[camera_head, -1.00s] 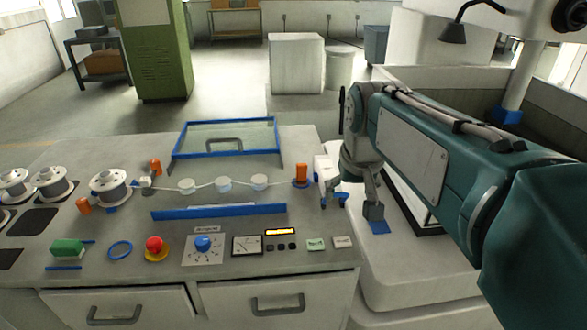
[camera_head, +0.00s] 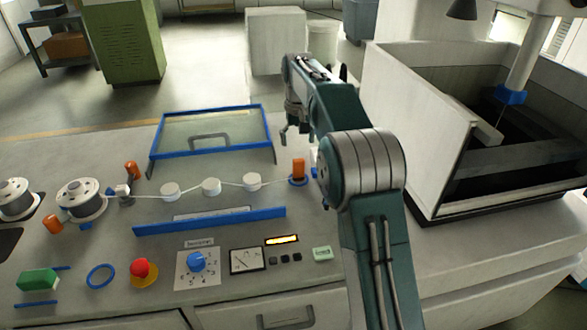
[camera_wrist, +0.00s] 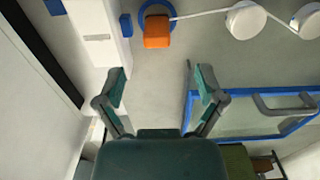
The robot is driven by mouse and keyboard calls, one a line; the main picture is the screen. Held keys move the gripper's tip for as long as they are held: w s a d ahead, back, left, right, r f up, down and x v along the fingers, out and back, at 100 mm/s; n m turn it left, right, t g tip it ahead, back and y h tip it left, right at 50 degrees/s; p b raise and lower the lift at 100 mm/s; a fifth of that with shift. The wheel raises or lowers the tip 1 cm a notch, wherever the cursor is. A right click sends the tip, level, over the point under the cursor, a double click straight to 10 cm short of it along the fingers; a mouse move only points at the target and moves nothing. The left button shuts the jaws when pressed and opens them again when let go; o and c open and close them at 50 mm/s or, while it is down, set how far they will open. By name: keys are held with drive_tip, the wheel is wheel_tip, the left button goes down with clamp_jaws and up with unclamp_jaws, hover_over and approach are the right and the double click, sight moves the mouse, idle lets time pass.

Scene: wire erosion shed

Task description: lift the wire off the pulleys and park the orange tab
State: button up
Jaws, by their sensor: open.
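The orange tab (camera_head: 298,168) stands over a blue ring at the right end of the pulley row; it also shows near the top of the wrist view (camera_wrist: 156,31). The thin pale wire (camera_head: 232,184) runs from the tab across three white pulleys, the left (camera_head: 170,190), middle (camera_head: 211,186) and right (camera_head: 252,181), towards a spool (camera_head: 80,198). My gripper (camera_head: 290,132) is open and empty, on the far side of the tab in the head view. In the wrist view its spread fingers (camera_wrist: 161,80) are apart from the tab and wire.
A blue-framed clear cover with a grey handle (camera_head: 208,139) lies behind the pulleys. A blue bar (camera_head: 210,221) lies in front. The red button (camera_head: 141,268), blue knob (camera_head: 196,261) and blue ring (camera_head: 101,276) are nearer. A white-walled tank (camera_head: 415,120) stands right.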

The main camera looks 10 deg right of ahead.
hover_over(298, 180)
drive_tip(key=f, duration=0.6)
drive_tip(key=shift+w, duration=0.35)
drive_tip(key=f, duration=0.5)
drive_tip(key=shift+w+d, duration=0.15)
drive_tip(key=shift+w, duration=0.05)
clamp_jaws()
